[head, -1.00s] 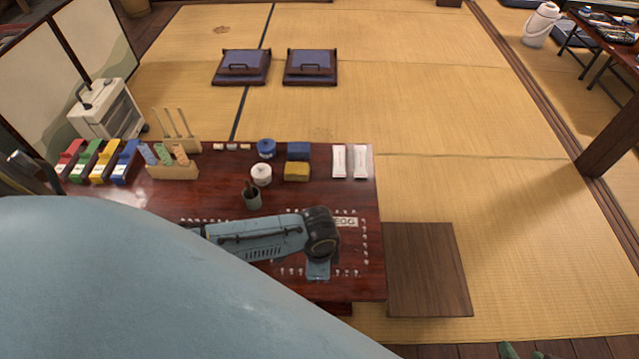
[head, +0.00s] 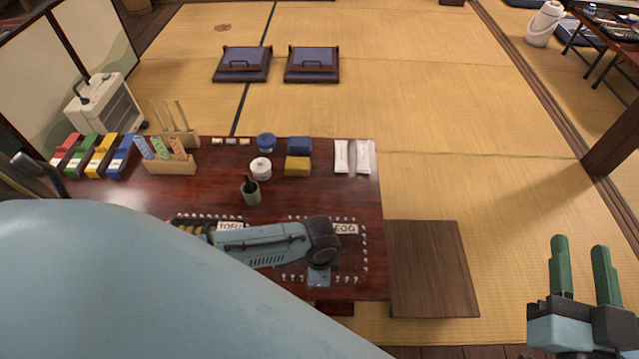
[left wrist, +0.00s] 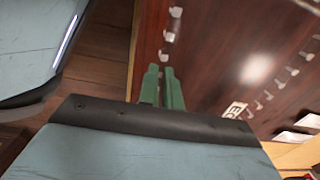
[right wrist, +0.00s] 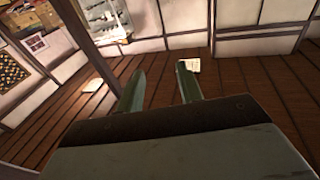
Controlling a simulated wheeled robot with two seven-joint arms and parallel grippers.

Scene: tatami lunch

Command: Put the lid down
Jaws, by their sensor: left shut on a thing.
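My left gripper (left wrist: 161,88) points down over the dark red table (head: 330,190), near its front right, by the EGG label (head: 346,229). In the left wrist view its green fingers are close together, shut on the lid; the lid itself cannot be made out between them. In the head view my left wrist hides its fingertips. My right gripper (head: 580,270) is open and empty, off to the right of the table over the floor; its spread fingers also show in the right wrist view (right wrist: 160,88).
A TOFU label (head: 230,226) lies left of EGG, with small white pieces around both. A cup (head: 250,190), white pot (head: 261,168), blue pot (head: 266,142), yellow block (head: 297,166) and wooden holder (head: 171,165) stand behind. A brown board (head: 432,268) lies right of the table.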

